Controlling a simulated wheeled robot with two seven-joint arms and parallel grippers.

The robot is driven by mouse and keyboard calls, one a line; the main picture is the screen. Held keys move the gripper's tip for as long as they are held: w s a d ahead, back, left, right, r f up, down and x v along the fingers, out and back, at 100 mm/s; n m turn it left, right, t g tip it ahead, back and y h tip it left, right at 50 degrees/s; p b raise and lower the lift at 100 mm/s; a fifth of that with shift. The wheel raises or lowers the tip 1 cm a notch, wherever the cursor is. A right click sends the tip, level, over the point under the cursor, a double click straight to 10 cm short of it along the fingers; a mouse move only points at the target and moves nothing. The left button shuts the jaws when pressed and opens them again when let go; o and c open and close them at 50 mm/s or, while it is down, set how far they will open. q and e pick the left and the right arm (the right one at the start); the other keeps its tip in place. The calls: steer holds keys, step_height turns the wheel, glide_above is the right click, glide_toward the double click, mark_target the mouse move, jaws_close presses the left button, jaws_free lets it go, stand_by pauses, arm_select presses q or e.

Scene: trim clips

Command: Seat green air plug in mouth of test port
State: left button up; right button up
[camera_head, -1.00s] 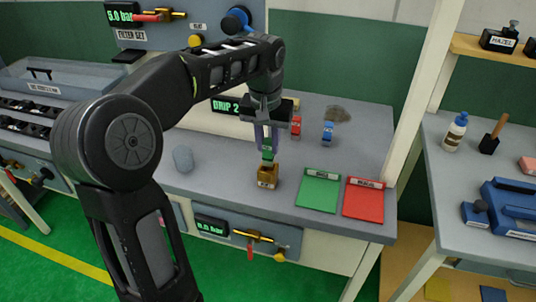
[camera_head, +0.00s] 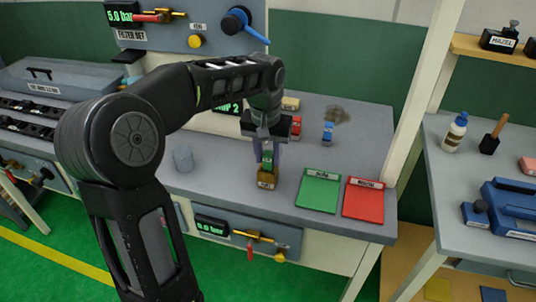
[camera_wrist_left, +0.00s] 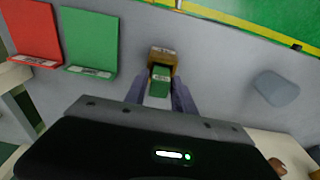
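The test port (camera_head: 267,180) is a small brass-coloured block near the bench's front edge; it also shows in the wrist view (camera_wrist_left: 163,52). The green air plug (camera_head: 267,158) is between the fingers of my left gripper (camera_head: 267,155), directly above the port. In the wrist view, the plug (camera_wrist_left: 159,84) has the two grey-purple fingers (camera_wrist_left: 158,92) on either side, and its far end meets or overlaps the port's front. The mouth is hidden, so I cannot tell how deep the plug sits. My right gripper is not in view.
A green mat (camera_head: 319,191) and a red mat (camera_head: 363,199) lie right of the port. Small red (camera_head: 296,127) and blue (camera_head: 328,132) pieces stand behind. A gauge panel (camera_head: 213,226) is below the bench edge.

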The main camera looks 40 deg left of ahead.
arm_select(q)
steer(key=shift+o, duration=1.3)
steer(key=shift+r, duration=0.1)
steer(key=shift+r, duration=0.2)
step_height(320, 180, up, 12)
steer(key=s+p, duration=0.1)
steer(key=p, duration=0.1)
steer(key=shift+s+d+f+p, duration=0.15)
steer(key=shift+s+d+p, duration=0.05)
steer(key=shift+p, duration=0.1)
